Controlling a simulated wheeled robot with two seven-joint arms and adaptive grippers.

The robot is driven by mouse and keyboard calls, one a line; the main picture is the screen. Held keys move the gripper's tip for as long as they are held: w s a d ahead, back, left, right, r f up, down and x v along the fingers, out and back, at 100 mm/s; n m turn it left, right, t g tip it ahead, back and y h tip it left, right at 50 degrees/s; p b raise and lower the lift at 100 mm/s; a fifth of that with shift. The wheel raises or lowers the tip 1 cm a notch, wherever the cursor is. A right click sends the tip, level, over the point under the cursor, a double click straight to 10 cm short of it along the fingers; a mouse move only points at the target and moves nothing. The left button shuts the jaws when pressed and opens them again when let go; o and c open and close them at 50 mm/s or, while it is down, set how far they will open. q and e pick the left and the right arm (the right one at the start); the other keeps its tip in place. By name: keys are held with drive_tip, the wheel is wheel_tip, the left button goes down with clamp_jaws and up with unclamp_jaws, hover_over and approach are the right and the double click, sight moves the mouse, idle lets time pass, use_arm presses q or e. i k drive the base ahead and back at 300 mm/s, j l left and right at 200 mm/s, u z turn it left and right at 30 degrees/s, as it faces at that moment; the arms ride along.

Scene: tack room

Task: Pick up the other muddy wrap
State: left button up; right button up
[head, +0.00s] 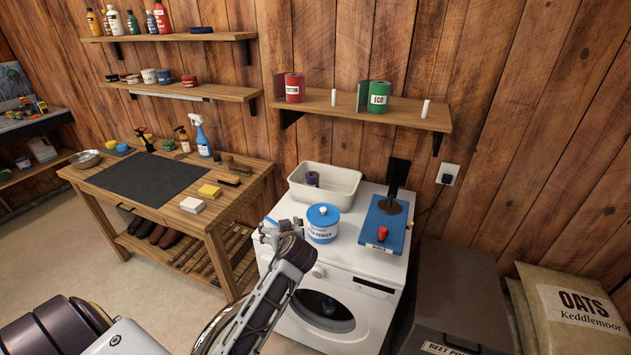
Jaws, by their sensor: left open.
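A rolled purple-grey wrap (312,179) stands in the white basin (338,197) on top of the washing machine (376,261). A small dark roll-like thing (329,306) lies inside the machine's round front opening; I cannot tell for sure whether it is a wrap. My left gripper (268,231) is open and looks empty, at the left front edge of the machine top. It is in front of the basin and left of the blue-lidded tub (323,223). My right gripper is not in view.
A blue board with a red knob (383,225) sits right of the tub. A wooden bench (216,220) with a dark mat (154,178) stands to the left. A shelf (346,110) hangs above the basin. A grey bin (457,285) and feed sacks (575,310) stand right.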

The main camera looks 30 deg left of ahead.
sight(312, 179)
drive_tip(key=i, duration=1.15)
